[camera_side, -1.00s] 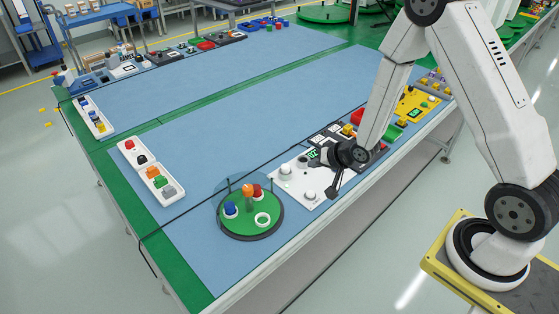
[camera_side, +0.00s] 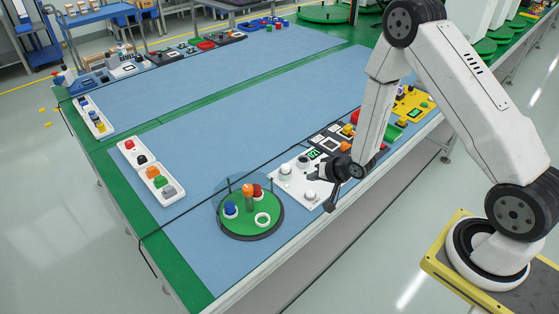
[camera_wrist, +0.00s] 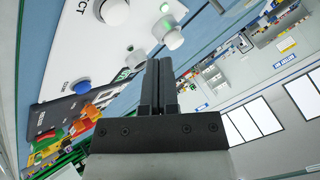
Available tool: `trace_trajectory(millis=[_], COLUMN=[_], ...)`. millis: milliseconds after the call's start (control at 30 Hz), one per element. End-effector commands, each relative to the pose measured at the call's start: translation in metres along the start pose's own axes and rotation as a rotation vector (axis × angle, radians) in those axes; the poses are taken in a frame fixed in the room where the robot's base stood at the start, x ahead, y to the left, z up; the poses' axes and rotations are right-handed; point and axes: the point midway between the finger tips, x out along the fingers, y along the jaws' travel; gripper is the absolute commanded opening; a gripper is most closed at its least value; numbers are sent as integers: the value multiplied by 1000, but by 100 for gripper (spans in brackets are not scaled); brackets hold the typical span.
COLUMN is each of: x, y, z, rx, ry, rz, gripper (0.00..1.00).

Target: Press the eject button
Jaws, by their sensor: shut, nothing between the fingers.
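My gripper (camera_side: 329,207) is shut and empty, pointing down beside the nearer button, at the panel's front right. In the wrist view my closed fingers (camera_wrist: 158,62) reach toward a small white button (camera_wrist: 173,40); a larger white dome (camera_wrist: 114,11) is to its upper left. Contact cannot be told.
A green turntable (camera_side: 245,229) carrying small coloured pieces stands left of the panel. A white tray (camera_side: 152,183) of buttons stands far left. The blue mat's middle is clear.

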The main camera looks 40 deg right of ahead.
Motion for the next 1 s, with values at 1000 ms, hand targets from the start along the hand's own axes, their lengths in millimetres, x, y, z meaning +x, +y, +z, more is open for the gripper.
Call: trace_trajectory(millis=[1000], x=[26], y=[19], z=[19], rx=[1], ry=[0], rz=[1], gripper=[0])
